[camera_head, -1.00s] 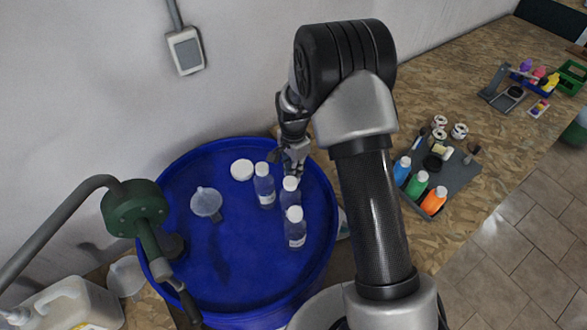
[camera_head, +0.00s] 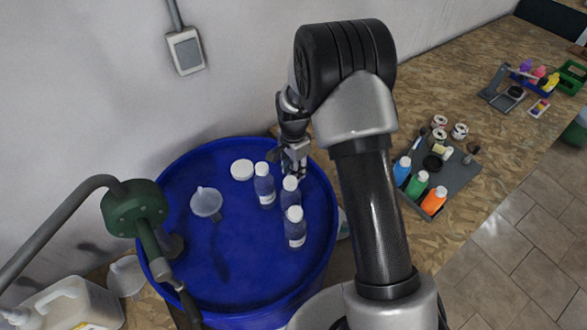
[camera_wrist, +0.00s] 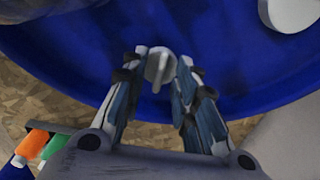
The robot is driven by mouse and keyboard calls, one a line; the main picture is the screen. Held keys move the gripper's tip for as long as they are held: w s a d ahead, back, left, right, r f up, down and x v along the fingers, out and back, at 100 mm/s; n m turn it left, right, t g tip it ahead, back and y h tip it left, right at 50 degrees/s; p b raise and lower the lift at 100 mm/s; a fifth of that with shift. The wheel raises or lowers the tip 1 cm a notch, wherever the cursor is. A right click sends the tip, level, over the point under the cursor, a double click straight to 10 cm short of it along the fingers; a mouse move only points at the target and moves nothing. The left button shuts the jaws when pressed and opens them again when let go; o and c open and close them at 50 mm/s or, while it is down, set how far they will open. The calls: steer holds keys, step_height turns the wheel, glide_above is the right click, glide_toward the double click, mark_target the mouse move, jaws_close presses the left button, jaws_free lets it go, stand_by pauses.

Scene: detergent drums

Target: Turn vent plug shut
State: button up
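The vent plug (camera_wrist: 159,68) is a pale grey round cap with a raised grip. In the wrist view it sits on the blue drum lid, between my fingertips. My gripper (camera_wrist: 163,62) points down at the lid, with one finger on each side of the plug, and appears shut on it; the exact contact is hard to make out. In the head view my gripper (camera_head: 296,172) is low over the back right of the blue drum (camera_head: 255,277), just behind the clear bottles. The plug is hidden there.
Several clear bottles with white caps (camera_head: 294,228) stand close to my gripper on the drum. A funnel (camera_head: 206,202), a white lid (camera_head: 242,169) and a green pump (camera_head: 135,208) are also on it. A grey tray (camera_head: 458,178) with coloured bottles lies on the bench at right.

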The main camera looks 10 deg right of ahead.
steer(key=shift+r, duration=0.1)
step_height(320, 180, up, 12)
stand_by(0.5)
stand_by(0.5)
steer(key=s+r+n+t+b, duration=0.15)
steer(key=s+r+n, duration=0.45)
steer(key=s+r, duration=0.65)
steer(key=s+r+n+t, duration=0.2)
steer(key=s+n, duration=0.5)
steer(key=s, duration=1)
steer(key=shift+s+d+r+n+t+b, duration=0.2)
steer(key=shift+d+r+n+t+b, duration=0.15)
steer(key=shift+t, duration=0.2)
steer(key=shift+f, duration=0.1)
